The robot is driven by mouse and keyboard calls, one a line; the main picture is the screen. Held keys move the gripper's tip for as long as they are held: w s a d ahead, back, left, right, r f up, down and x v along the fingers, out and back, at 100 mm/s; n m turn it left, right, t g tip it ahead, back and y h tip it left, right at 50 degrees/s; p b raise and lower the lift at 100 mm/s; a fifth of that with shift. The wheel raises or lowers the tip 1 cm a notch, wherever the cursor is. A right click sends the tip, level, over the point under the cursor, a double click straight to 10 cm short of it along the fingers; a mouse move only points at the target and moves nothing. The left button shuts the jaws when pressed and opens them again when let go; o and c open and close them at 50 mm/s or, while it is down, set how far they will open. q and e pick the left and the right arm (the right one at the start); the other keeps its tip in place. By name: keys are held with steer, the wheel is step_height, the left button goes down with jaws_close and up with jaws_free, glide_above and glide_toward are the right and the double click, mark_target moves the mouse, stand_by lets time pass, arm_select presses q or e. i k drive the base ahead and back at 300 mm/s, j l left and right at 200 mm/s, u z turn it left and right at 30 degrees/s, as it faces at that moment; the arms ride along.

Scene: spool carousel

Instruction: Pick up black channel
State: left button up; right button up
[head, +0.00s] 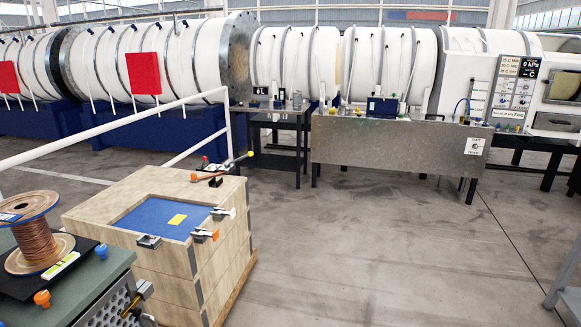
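I cannot tell for certain which thing is the black channel. A small dark grey, channel-like piece (148,241) sits at the front edge of the wooden crate's (222,268) top, beside its blue recess (150,213). A flat black plate (18,287) lies under the copper wire spool (40,235) on the green-topped bench at the lower left. Neither of my grippers is in view.
The green bench (92,292) holds orange and blue knobs. A hammer-like tool (210,177) and light clamp-like pieces (204,235) are on the crate. A white railing (95,133) runs behind. A metal-fronted table (395,150) stands farther back. Open floor (370,250) lies right.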

mark_target(212, 183)
steer(key=i+z, duration=0.15)
steer(key=i, duration=1.55)
